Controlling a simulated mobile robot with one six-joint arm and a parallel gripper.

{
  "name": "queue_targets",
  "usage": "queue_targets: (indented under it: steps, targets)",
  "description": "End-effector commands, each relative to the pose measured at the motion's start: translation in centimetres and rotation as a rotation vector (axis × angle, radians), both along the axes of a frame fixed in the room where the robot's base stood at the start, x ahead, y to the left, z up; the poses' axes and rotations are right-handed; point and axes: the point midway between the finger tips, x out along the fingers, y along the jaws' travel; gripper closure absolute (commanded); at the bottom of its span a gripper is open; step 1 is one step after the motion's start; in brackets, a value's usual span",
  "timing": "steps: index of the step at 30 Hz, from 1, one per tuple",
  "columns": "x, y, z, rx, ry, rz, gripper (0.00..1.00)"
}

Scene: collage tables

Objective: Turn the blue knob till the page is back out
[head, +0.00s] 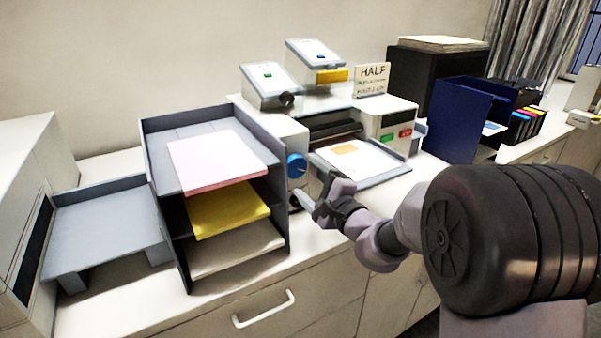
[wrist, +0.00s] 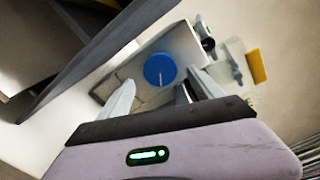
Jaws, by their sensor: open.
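The blue knob (head: 297,165) is on the left end of the machine (head: 322,123), facing the paper shelf. In the wrist view the blue knob (wrist: 160,69) shows as a round disc with a pale line on it. My gripper (head: 312,188) is open, a little below and right of the knob in the head view. In the wrist view my gripper (wrist: 158,88) has one finger on each side of the knob, with nothing between that I can see touching. A white page with an orange patch (head: 352,157) lies on the tray (head: 398,171) at the machine's front.
A grey shelf (head: 162,170) with pink, yellow and tan paper stands close left of the knob. A low grey tray (head: 105,228) is farther left. A dark blue bin (head: 455,122) and a black box (head: 428,80) stand right of the machine.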

Motion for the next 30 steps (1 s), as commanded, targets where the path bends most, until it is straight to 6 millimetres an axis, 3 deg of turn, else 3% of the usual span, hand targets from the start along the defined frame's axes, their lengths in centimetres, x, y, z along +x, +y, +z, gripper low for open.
queue_targets:
  steps: [7,18,27,30]
  targets:
    - [3.0,2.0,0.0,0.0,0.0,-0.001,0.24]
    - [3.5,2.4,0.0,0.0,0.0,-0.001,0.24]
    - [3.5,2.3,0.0,0.0,0.0,-0.001,0.83]
    - [3.5,2.3,0.1,0.025,0.018,-0.001,0.87]
